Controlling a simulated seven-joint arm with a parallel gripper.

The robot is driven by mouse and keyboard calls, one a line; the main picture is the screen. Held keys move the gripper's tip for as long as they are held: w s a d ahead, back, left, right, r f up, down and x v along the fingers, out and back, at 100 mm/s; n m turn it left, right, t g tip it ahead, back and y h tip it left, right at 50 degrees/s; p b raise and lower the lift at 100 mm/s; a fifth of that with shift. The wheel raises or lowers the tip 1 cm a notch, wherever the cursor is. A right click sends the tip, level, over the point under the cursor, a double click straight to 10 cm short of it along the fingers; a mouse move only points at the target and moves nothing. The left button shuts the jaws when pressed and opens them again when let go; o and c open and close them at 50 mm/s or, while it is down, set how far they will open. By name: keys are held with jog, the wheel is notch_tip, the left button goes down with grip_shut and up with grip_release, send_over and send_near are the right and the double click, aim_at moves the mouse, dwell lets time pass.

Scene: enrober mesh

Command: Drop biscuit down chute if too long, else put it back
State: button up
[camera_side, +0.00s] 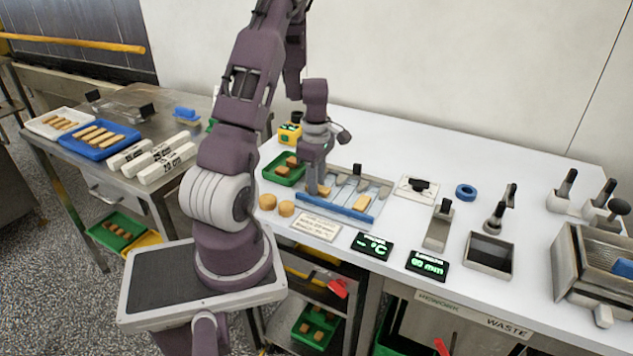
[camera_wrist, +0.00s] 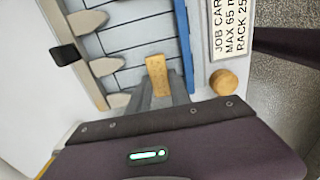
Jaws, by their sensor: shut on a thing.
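My gripper (camera_side: 317,190) is low over the left end of a rack (camera_side: 340,212) with a blue front rail and grey paddles. In the wrist view my gripper (camera_wrist: 160,97) is shut on a tan, oblong biscuit (camera_wrist: 157,73), which sticks out past the fingertips. The side view shows part of this biscuit (camera_side: 324,189); whether it touches the rack is unclear. Another biscuit (camera_side: 362,202) lies at the rack's right end. A black display (camera_side: 427,265) reads what looks like 00 mm. Openings labelled REWORK (camera_side: 437,301) and WASTE (camera_side: 508,327) are in the table front.
A job card (camera_side: 316,228) lies before the rack; the wrist view reads "MAX 65" on it. Round biscuits (camera_side: 287,208) sit left of it. A green tray (camera_side: 270,178) holds biscuits. A dark square bin (camera_side: 490,252) and upright handled tools (camera_side: 496,215) stand to the right.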

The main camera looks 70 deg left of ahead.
jog(key=shift+f, duration=0.1)
jog(key=o, duration=0.7)
notch_tip(320, 180, up, 12)
jog(key=w+d+r+m+t, duration=0.2)
jog(key=w+d+r+m, duration=0.1)
jog(key=d+r+m, duration=0.55)
jog(key=s+d+r+m+t, duration=0.1)
jog(key=s+d+m, duration=0.4)
jog(key=d+m, duration=0.4)
jog(key=s+d+r+m+t, duration=0.2)
jog(key=s+d+m, duration=0.3)
jog(key=d+m, duration=0.4)
jog(key=d, duration=0.4)
jog(key=shift+s+r+t, duration=0.2)
jog(key=shift+r+t, duration=0.1)
jog(key=shift+m, duration=0.25)
